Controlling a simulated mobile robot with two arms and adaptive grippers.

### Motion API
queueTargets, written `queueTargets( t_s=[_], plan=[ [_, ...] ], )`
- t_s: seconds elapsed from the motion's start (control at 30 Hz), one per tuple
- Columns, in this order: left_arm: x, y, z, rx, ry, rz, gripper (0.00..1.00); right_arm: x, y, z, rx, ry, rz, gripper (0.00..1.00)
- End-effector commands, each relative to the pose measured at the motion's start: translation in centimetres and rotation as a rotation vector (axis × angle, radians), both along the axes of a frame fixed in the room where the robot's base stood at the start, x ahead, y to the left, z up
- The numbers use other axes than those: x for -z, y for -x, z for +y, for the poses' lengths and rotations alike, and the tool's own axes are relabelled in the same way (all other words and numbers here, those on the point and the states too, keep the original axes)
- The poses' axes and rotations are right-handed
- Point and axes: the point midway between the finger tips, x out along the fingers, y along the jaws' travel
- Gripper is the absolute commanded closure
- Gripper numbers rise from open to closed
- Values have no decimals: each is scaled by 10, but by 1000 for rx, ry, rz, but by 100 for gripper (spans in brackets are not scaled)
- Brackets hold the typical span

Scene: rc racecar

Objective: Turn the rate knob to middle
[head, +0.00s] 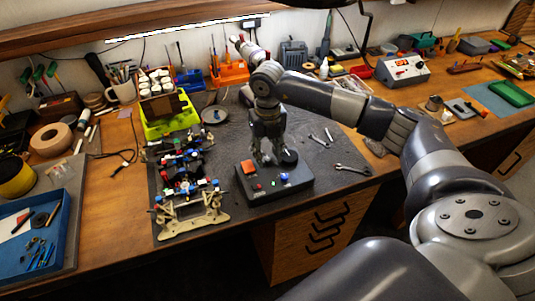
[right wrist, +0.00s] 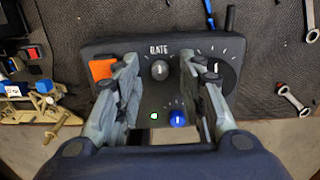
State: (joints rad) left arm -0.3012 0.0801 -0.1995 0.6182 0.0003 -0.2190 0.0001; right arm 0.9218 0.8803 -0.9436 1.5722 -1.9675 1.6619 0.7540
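The black control box (head: 290,191) lies on the dark mat in the head view. In the right wrist view its face (right wrist: 140,98) shows the word RATE above a small grey rate knob (right wrist: 160,69) with a pale pointer mark, which looks roughly upright. My right gripper (head: 267,160) points down over the box. In the right wrist view the right gripper (right wrist: 159,64) is open, with one finger on each side of the rate knob and gaps between. How high the fingertips are is hard to tell. My left gripper is not in view.
The box also bears an orange button (right wrist: 102,68), a large black dial (right wrist: 222,72), a blue knob (right wrist: 178,119) and a green light (right wrist: 154,116). A car chassis (head: 190,205) stands close left. Wrenches (head: 352,169) lie to the right.

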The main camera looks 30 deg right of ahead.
Motion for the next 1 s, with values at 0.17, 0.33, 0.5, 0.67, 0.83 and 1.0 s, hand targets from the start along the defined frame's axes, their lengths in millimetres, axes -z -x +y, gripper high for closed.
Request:
queueTargets(
  t_s=[0.17, 0.33, 0.5, 0.67, 0.83, 1.0],
  plan=[
    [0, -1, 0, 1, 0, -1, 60, -29, -1, 0, -1, 0, -5, 63],
    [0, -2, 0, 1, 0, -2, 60, -54, -1, 1, -1, 0, -5, 63],
    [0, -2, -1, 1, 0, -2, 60, -68, -1, 1, -1, 0, -3, 63],
    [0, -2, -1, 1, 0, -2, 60, -71, 0, 1, -1, 1, -3, 63],
    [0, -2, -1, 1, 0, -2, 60, -71, 0, 1, -1, 1, -3, 63],
    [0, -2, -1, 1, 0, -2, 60, -71, 0, 1, -1, 0, -2, 63]
  ],
)
